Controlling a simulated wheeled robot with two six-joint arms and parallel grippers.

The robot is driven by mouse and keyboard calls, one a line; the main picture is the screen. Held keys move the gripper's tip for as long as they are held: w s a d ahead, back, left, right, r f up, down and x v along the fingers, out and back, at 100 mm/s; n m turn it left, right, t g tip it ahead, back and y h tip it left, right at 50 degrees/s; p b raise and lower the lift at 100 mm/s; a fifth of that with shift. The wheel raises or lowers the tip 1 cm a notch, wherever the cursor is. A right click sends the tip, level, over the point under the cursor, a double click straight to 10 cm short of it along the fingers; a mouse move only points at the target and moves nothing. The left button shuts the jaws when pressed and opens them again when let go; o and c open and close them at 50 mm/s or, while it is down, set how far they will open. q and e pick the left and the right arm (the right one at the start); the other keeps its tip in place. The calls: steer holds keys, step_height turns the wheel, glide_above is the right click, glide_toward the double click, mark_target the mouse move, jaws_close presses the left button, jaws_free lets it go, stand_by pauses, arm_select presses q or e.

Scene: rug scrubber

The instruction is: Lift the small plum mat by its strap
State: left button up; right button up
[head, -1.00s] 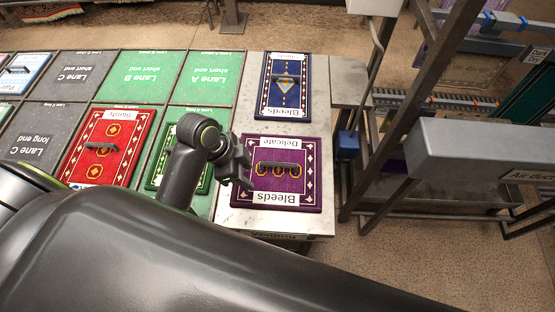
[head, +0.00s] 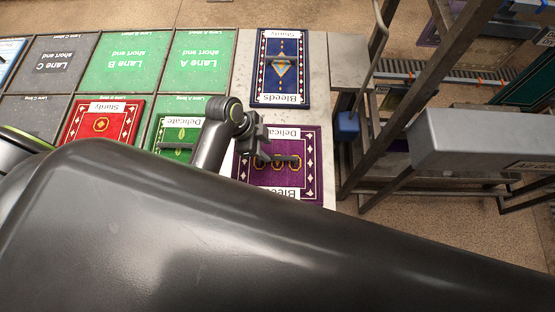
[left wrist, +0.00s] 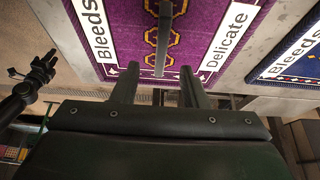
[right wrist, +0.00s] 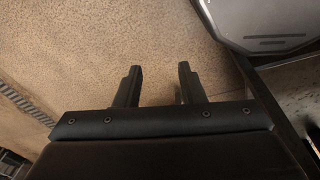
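The small plum mat (head: 305,175) lies flat on the pale table end, with white "Delicate" and "Bleeds" labels and a gold chain pattern. Its dark strap (left wrist: 163,38) runs along the middle of the pattern in the left wrist view. My left gripper (head: 268,160) is over the mat's left part in the head view, close to the strap's end. In the left wrist view its fingers (left wrist: 157,80) are apart, with the strap's near end between or just beyond them; contact is unclear. My right gripper (right wrist: 160,75) is open and empty above the tan floor.
A blue mat (head: 281,70) labelled "Sturdy" and "Bleeds" lies behind the plum one. A green mat (head: 180,132) and a red mat (head: 103,122) lie to the left on lane panels. A metal frame (head: 420,90) with a grey box (head: 470,140) stands right of the table.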

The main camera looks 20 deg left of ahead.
mark_target(277, 157)
arm_select(q)
steer(key=x, duration=0.3)
steer(key=shift+d+f, duration=0.1)
steer(key=shift+f, duration=0.05)
steer(key=shift+w+d+f+p, duration=0.15)
steer(key=shift+f+p, duration=0.1)
steer(key=shift+p, duration=0.2)
steer(key=x, duration=0.2)
steer(key=shift+w+d+f+p, duration=0.1)
steer(key=shift+d+f+p, duration=0.2)
steer(key=shift+p, duration=0.1)
steer(key=shift+x, duration=0.75)
arm_select(e)
steer(key=shift+w+a+r, duration=0.2)
steer(key=shift+w+r, duration=0.2)
steer(key=shift+r, duration=0.15)
steer(key=shift+w+a+r, duration=0.15)
steer(key=shift+w+r, duration=0.2)
steer(key=shift+r, duration=0.15)
arm_select(q)
steer(key=shift+f, duration=0.2)
steer(key=c, duration=0.7)
jaws_close()
arm_select(e)
steer(key=shift+w+a, duration=0.1)
steer(key=shift+a, duration=0.1)
